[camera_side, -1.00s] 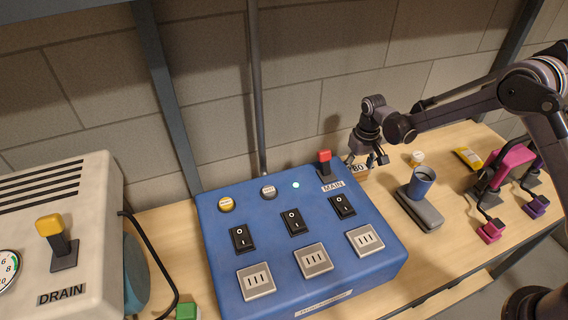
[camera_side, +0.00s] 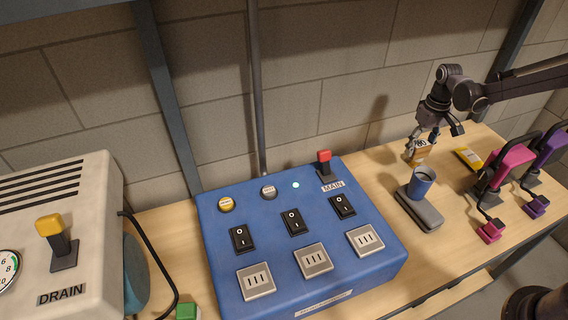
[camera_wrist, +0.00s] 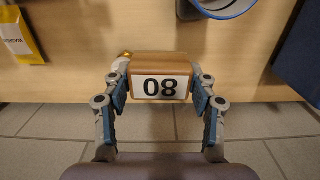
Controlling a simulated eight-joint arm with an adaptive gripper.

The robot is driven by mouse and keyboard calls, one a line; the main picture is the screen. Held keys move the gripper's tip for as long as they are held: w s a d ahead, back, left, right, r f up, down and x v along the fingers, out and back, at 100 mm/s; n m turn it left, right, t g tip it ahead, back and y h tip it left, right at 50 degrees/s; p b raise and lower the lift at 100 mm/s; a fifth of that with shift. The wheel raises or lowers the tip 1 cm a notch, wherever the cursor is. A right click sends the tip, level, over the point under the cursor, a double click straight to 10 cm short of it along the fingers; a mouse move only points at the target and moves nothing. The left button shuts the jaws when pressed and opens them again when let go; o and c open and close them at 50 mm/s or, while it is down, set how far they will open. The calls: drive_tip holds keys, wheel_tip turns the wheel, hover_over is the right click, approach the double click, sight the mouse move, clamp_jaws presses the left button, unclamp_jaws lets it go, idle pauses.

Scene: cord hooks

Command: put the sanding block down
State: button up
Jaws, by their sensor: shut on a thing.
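The sanding block (camera_wrist: 160,67) is a small wooden block with a white face marked "80", seen upside down in the wrist view. It also shows in the side view (camera_side: 418,156), below my gripper. My gripper (camera_wrist: 160,88) is shut on the block, with one finger on each side of it. In the side view my gripper (camera_side: 429,140) is behind the blue cup. I cannot tell for sure whether the block is clear of the bench or touching it.
The blue panel box (camera_side: 300,240) is left. Bare bench (camera_side: 374,173) lies between box and cup.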

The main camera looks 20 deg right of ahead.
hover_over(447, 169)
drive_tip(key=shift+d+f, duration=0.1)
drive_tip(key=shift+f, duration=5.2)
drive_tip(key=shift+f, duration=0.15)
drive_tip(key=o, duration=1.2)
